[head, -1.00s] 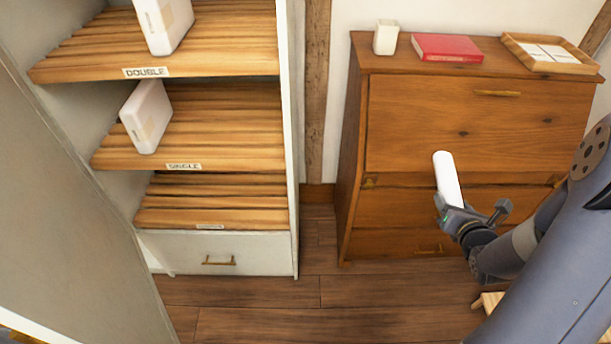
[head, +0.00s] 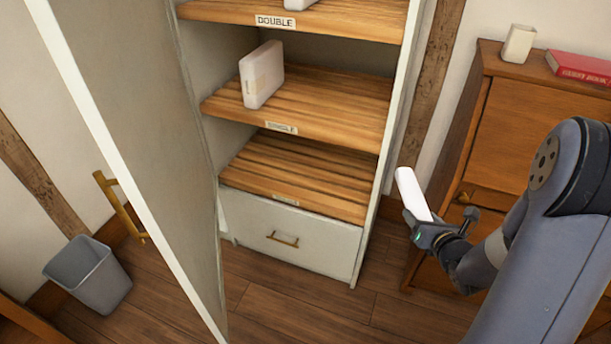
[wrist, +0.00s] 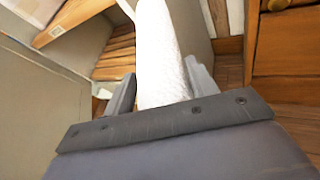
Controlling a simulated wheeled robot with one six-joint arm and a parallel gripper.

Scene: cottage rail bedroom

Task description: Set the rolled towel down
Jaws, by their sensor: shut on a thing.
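The rolled towel (head: 412,193) is white and is held upright, tilted a little, in the head view. My gripper (head: 424,228) is shut on its lower end, in the air between the open cupboard and the wooden chest. In the wrist view the towel (wrist: 158,55) stands between the two fingers of my gripper (wrist: 160,95) and reaches past the top of the picture. The cupboard's lowest slatted shelf (head: 300,175) is bare, left of my gripper; its small label is too blurred to read.
White packs stand on the shelf labelled SINGLE (head: 325,112) and the shelf labelled DOUBLE (head: 340,18). The cupboard door (head: 150,130) stands open at left. A grey bin (head: 90,275) is on the floor beyond it. The wooden chest (head: 520,110) is at right, with a red book (head: 580,68) on top.

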